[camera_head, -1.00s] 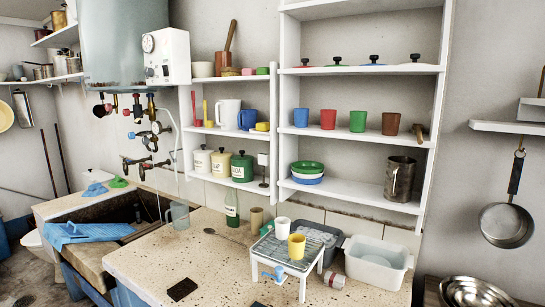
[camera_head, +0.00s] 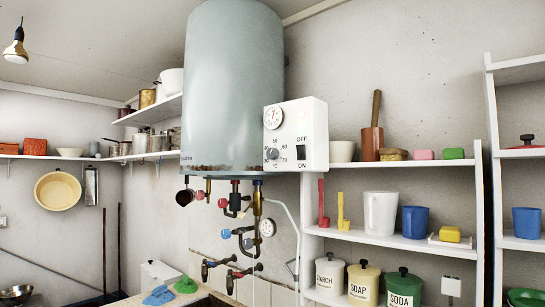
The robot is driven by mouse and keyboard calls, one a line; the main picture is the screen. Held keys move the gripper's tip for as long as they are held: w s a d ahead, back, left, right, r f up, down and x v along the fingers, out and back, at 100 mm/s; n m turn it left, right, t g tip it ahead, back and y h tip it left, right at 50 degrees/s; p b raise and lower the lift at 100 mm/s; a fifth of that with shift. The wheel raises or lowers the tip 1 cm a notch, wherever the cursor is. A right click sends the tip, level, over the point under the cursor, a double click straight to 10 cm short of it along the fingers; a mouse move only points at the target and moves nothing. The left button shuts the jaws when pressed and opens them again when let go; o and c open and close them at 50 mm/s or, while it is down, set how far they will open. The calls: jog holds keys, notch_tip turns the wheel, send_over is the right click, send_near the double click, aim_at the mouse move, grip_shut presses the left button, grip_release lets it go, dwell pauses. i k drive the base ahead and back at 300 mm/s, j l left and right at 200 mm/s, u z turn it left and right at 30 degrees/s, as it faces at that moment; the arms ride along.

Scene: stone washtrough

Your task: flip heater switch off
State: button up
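The heater (camera_head: 230,85) is a large pale blue-grey tank high on the wall, left of centre. A white control box (camera_head: 312,115) is on its right side. The box has a round gauge (camera_head: 273,117), a numbered dial (camera_head: 272,154) and a small black switch (camera_head: 301,152). The word OFF stands above the switch and ON below it. The switch is too small to tell which way it is set. Nothing blocks the box. My gripper is not in view.
Pipes with red and blue valve handles (camera_head: 224,204) hang below the tank. Shelves with a white jug (camera_head: 380,212), a blue mug (camera_head: 414,221) and labelled canisters (camera_head: 362,283) stand to the right. The space in front of the box looks clear.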

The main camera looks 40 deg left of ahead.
aim_at(301, 154)
jog(key=j+z, duration=0.2)
jog(key=j, duration=3.5)
